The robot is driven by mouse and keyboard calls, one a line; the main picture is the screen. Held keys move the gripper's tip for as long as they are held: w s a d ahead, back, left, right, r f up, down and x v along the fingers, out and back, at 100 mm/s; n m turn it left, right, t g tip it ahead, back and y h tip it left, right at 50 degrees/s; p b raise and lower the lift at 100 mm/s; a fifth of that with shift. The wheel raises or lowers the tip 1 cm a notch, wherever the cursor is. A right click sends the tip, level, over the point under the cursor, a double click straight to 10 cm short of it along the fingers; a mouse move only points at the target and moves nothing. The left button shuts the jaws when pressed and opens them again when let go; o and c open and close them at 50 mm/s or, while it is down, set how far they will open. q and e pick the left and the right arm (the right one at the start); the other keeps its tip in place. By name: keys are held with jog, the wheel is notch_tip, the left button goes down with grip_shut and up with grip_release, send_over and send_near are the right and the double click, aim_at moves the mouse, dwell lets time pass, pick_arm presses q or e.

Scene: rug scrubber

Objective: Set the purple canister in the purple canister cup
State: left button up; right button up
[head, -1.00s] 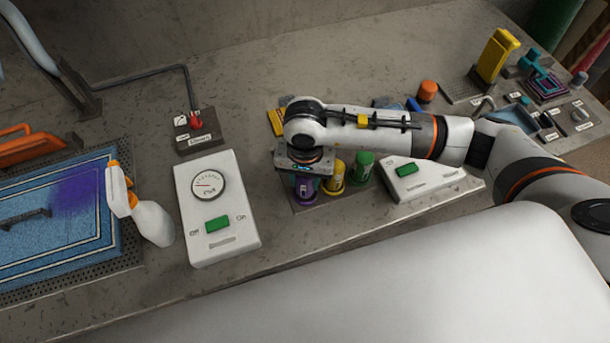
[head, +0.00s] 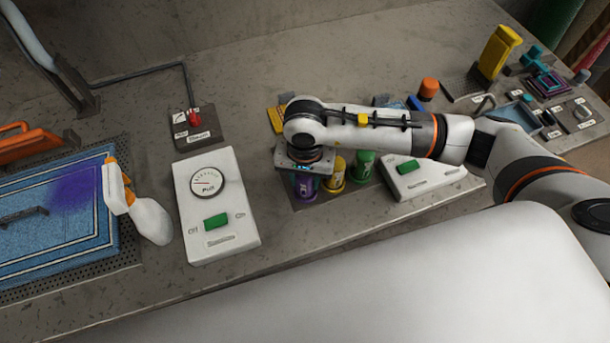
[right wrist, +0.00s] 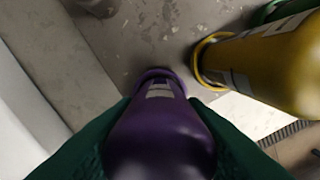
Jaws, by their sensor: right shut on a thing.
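The purple canister (head: 307,186) is upright at the front left of a grey holder plate, partly hidden under my right wrist in the head view. My right gripper (right wrist: 160,140) is shut on it, with a dark green finger on each side of the purple canister (right wrist: 158,135) in the right wrist view. A purple ring, seemingly the purple canister cup (right wrist: 157,73), shows around the canister's far end. I cannot tell whether the canister's base rests fully down in it. My left gripper is not in view.
A yellow canister (head: 335,175) and a green canister (head: 362,166) stand close by on the right. A white gauge box (head: 215,240) is to the left, and a white switch box (head: 420,180) to the right. A spray bottle (head: 148,215) lies by the blue rug (head: 70,235).

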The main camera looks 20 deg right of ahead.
jog(key=shift+f, duration=0.15)
jog(key=o, duration=1)
notch_tip(320, 180, up, 11)
jog(key=shift+b, duration=1.25)
jog(key=shift+r, duration=0.5)
jog(key=shift+f+b, duration=0.15)
jog(key=shift+b, duration=0.5)
